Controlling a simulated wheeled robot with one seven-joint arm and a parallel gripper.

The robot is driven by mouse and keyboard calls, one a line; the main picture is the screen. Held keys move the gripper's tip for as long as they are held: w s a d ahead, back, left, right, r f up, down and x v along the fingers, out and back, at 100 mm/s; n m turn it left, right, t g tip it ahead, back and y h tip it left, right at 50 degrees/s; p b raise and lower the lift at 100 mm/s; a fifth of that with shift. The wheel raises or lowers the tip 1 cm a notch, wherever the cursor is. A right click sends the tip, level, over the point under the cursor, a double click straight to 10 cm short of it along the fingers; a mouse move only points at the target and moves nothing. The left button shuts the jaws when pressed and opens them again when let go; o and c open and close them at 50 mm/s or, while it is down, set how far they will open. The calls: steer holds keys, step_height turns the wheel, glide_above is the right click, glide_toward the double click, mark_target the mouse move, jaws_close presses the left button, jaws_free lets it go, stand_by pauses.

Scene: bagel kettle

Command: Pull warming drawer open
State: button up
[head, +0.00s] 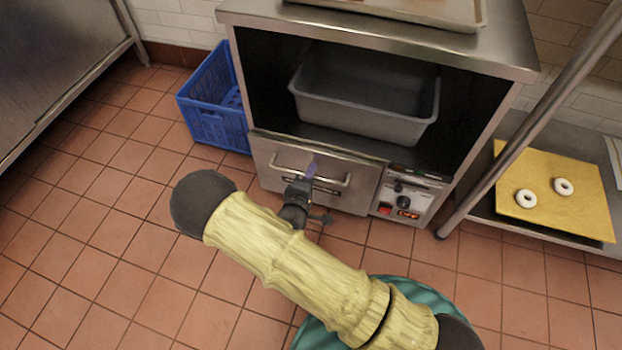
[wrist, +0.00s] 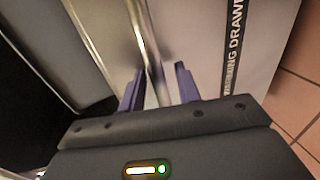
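The warming drawer (head: 365,195) is a steel front low in the steel cabinet. It looks shut, about level with the control panel beside it. Its bar handle (head: 335,182) runs across the front, and the bar also shows in the wrist view (wrist: 152,62). My gripper (head: 311,172) is at the middle of the handle. In the wrist view its two purple fingers (wrist: 158,88) are apart, with the bar running between them. I cannot tell whether either finger touches the bar. The drawer label (wrist: 233,45) is right of the fingers, partly cut off.
A grey tub (head: 365,105) sits on the open shelf above the drawer. The control panel (head: 404,198) with knobs is at the right. A blue crate (head: 218,125) stands on the floor to the left. A yellow board (head: 585,205) with two bagels lies at right.

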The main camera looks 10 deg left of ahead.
steer(key=shift+w, duration=0.15)
jaws_close()
